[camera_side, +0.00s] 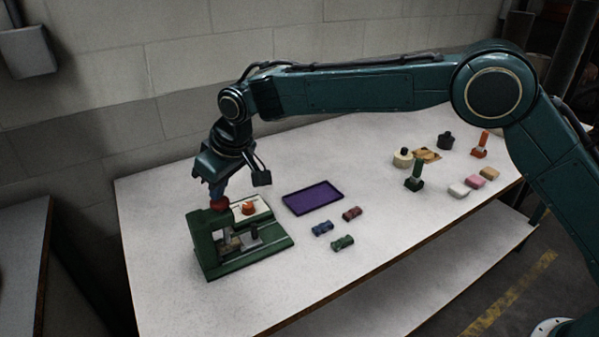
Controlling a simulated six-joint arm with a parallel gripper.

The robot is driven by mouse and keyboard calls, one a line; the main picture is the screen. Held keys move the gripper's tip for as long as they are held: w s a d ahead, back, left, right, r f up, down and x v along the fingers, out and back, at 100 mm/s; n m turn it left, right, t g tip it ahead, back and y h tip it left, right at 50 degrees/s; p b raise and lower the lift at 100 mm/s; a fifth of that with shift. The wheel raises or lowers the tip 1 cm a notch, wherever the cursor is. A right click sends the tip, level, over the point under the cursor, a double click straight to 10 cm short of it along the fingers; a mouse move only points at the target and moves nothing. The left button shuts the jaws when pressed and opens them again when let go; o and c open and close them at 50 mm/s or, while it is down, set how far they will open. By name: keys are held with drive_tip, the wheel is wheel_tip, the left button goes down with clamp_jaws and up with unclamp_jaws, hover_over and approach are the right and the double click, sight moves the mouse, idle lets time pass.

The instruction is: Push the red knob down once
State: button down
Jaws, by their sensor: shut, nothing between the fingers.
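The red knob (219,204) sits on top of the green hat press (206,232) at the left of the table. My gripper (217,191) is shut and empty. It points down directly above the knob, its tips at or very close to the knob's top; I cannot tell whether they touch. An orange piece (249,208) sits on a pale plate at the back of the press. A small dark piece (254,233) stands on a grey block in the front part of the press.
A purple tray (312,198) lies right of the press. Small blue (322,229), red (352,213) and green (342,243) cars lie in front of it. Stamps, blocks and jars stand farther right, near a green-handled stamp (415,175). The table's front middle is clear.

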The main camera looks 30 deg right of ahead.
drive_tip(key=shift+f, duration=0.2)
drive_tip(key=shift+r, duration=1.6)
wheel_tip(320, 180, up, 7)
idle(5.9)
